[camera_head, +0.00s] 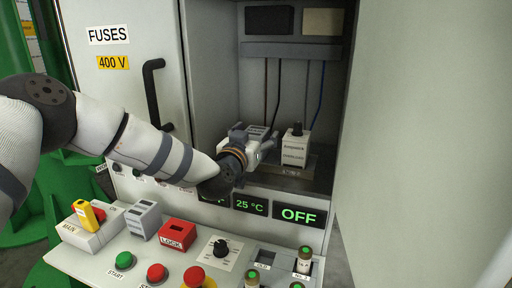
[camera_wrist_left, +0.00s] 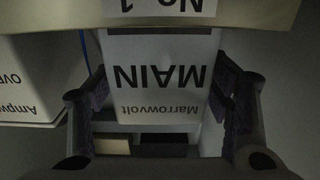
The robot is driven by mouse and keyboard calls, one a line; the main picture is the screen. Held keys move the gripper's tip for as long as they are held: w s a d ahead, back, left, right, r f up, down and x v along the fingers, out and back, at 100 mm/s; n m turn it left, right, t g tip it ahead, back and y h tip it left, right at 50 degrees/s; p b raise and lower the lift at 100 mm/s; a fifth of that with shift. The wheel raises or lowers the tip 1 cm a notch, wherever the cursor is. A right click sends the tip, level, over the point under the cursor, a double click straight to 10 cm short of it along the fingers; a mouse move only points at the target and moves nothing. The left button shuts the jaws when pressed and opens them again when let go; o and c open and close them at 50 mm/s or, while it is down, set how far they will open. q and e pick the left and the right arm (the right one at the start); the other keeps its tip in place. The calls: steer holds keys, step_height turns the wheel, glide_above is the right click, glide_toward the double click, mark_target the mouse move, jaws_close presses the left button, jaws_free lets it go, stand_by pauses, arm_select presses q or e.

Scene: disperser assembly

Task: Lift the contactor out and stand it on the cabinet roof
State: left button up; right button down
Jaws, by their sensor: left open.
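The contactor, a pale box lettered "Marrowvolt MAIN" (camera_wrist_left: 158,70), fills the middle of the left wrist view, where it appears upside down. In the head view it stands inside the open cabinet, and only its top (camera_head: 257,130) shows behind my gripper. My left gripper (camera_head: 254,143) reaches into the cabinet at the contactor. In the wrist view its two fingers (camera_wrist_left: 160,95) are open, one on each side of the box, with slim gaps visible. The cabinet roof is out of view. My right gripper is not in view.
A white overload relay (camera_head: 295,150) with a black knob stands just right of the contactor. Dark and blue wires hang behind. The cabinet door (camera_head: 125,75) with a black handle is at left. A control panel (camera_head: 185,262) with buttons, a red LOCK box and small cylinders lies in front.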

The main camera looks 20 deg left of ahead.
arm_select(q)
steer(key=shift+r, duration=0.15)
steer(key=c, duration=1.5)
